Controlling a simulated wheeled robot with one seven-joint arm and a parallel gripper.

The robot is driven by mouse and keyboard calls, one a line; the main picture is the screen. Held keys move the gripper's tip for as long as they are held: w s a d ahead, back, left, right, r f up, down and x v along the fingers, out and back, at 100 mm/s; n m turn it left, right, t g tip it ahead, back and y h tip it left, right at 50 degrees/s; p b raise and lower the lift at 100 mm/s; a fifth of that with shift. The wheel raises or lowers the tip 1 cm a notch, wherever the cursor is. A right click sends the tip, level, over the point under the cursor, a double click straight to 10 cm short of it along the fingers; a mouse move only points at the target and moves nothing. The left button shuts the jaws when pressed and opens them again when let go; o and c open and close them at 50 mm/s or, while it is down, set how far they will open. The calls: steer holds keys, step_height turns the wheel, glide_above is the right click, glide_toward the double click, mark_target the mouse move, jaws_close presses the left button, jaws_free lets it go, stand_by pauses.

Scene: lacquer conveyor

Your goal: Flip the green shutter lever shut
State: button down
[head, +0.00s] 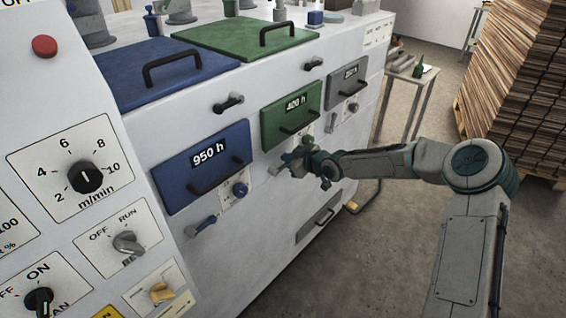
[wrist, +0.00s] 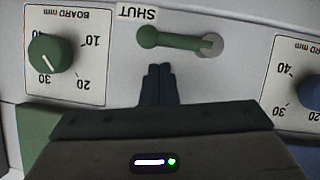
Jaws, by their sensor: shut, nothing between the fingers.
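The green shutter lever (wrist: 178,40) is in the wrist view, lying nearly level in that picture. Its grey round mount (wrist: 211,45) is at the right. Its knobbed end points left, close beside the SHUT label (wrist: 137,13), which appears upside down. My gripper (wrist: 158,70) is shut and empty, its fingertips just below the lever in the picture, near its knobbed end. A small gap shows between them; contact in depth cannot be told. In the head view my gripper (head: 296,159) is at the machine's front below the green 400 h panel (head: 291,115), where the lever is hard to make out.
A green dial (wrist: 50,52) and a blue dial (wrist: 311,92) flank the lever. A grey panel (head: 347,91) is beyond.

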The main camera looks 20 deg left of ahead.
steer(key=r, duration=0.1)
steer(key=r+p, duration=0.1)
steer(key=r, duration=0.1)
steer(key=shift+w+d, duration=0.1)
steer(key=shift+d, duration=0.1)
steer(key=v, duration=0.9)
steer(key=shift+d+b, duration=0.2)
steer(key=shift+b, duration=0.25)
steer(key=shift+w+f, duration=0.1)
steer(key=s+d+f+m+g+h, duration=0.15)
steer(key=s+d+m+h, duration=0.25)
steer(key=s+d+h, duration=0.9)
steer(key=s+d+r+m, duration=0.3)
steer(key=s+d, duration=0.1)
steer(key=s, duration=0.3)
steer(key=s+d+r+m+g+y, duration=0.1)
steer(key=s+d+r+m, duration=0.2)
steer(key=s, duration=0.4)
steer(key=s+d+r+m+g+y, duration=0.1)
steer(key=s+d+r+m, duration=0.3)
steer(key=s, duration=0.4)
steer(key=shift+d+r, duration=0.15)
steer(key=shift+d, duration=0.6)
